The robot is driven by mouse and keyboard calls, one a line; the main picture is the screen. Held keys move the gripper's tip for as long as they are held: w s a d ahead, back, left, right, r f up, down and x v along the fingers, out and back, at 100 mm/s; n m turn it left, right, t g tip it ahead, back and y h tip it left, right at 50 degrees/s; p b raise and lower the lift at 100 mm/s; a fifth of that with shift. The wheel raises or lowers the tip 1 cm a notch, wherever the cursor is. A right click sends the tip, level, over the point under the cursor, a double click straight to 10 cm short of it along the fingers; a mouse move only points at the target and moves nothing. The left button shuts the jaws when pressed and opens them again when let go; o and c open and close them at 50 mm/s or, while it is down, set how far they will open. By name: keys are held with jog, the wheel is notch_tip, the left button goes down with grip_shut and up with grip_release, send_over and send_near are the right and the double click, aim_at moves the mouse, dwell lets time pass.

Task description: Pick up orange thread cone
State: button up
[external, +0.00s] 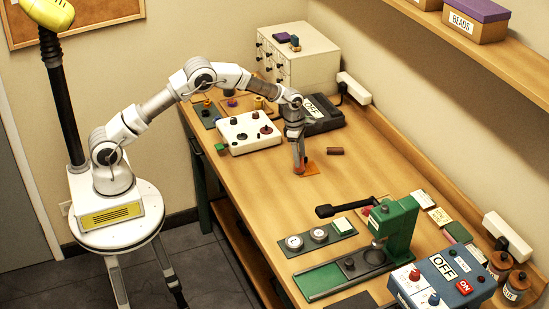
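My gripper (299,170) points down at the middle of the wooden table, its fingertips close to the tabletop. A small flat-looking orange piece (311,169) lies just right of the fingertips. A reddish-orange patch shows right at the fingertips. I cannot tell whether it is the orange thread cone, part of the orange piece or part of the fingers. The fingers are small and seen from the side, so I cannot tell whether they are open or shut. No thread cone is clearly recognisable in this view.
A brown cylinder (335,151) lies to the right of my gripper. A white board with dark knobs (236,132) is to the left, and a black box marked OFF (328,122) stands behind. A green press (396,222) stands nearer the camera. Bare tabletop (330,190) lies between.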

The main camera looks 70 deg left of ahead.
grip_shut()
jog(key=shift+r, duration=0.15)
jog(key=shift+r, duration=0.25)
jog(key=r, duration=0.3)
jog(key=shift+s+d+r, duration=0.15)
jog(key=shift+d+r, duration=0.2)
jog(key=shift+r, duration=0.05)
jog(key=s+d+r+b, duration=0.1)
jog(key=s+d+r, duration=0.5)
jog(key=d, duration=0.2)
jog(key=b, duration=0.1)
send_over(302, 159)
jog(key=a, duration=0.1)
notch_tip(302, 159, down, 6)
jog(key=shift+s+a+f, duration=0.15)
jog(key=shift+f, duration=2)
